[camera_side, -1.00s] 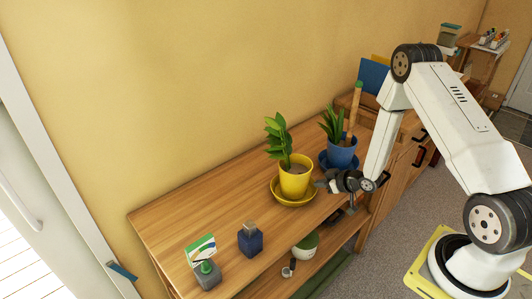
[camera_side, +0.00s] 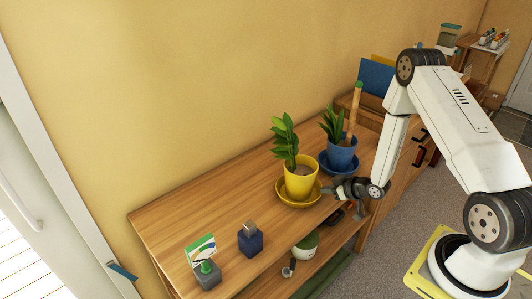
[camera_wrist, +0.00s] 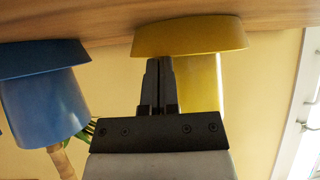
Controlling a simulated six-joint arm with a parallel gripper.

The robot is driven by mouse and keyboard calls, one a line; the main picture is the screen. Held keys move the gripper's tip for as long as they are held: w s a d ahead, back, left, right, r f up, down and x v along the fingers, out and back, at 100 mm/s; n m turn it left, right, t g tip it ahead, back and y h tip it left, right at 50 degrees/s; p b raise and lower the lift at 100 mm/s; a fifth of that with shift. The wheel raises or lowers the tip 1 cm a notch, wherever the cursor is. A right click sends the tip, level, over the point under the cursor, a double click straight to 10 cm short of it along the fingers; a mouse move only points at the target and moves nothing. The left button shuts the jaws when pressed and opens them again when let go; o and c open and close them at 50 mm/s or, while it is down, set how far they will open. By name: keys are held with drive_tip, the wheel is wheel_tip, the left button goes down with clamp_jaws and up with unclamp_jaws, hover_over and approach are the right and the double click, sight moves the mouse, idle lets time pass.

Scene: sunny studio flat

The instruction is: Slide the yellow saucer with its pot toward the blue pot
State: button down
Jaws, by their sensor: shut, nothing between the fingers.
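The yellow saucer (camera_side: 285,197) stands on the wooden cabinet top, with the yellow pot (camera_side: 300,182) and its leafy plant upright on it. The blue pot (camera_side: 341,156) stands on a blue saucer (camera_side: 325,165) to the right and farther back. My gripper (camera_side: 324,190) is shut and empty, low at the right front side of the yellow saucer. The wrist view is upside down; my fingertips (camera_wrist: 158,62) overlap the yellow saucer's rim (camera_wrist: 190,37) there, but contact is unclear. The blue saucer (camera_wrist: 40,58) shows apart from the yellow one, with a gap between.
A wooden stake stands in the blue pot. A dark blue bottle (camera_side: 250,239) and a grey holder with a card (camera_side: 206,273) stand at the left front. The top between bottle and yellow saucer is clear. The front edge runs close by my gripper.

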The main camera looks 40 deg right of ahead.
drive_tip(key=shift+s+a+f, duration=0.15)
drive_tip(key=shift+s, duration=0.1)
drive_tip(key=shift+w+r, duration=0.1)
drive_tip(key=shift+r, duration=0.65)
drive_tip(key=shift+r, duration=0.2)
drive_tip(key=shift+r, duration=0.2)
drive_tip(key=s+d, duration=0.1)
drive_tip(key=s, duration=1.1)
drive_tip(key=shift+d, duration=0.3)
drive_tip(key=shift+w, duration=0.1)
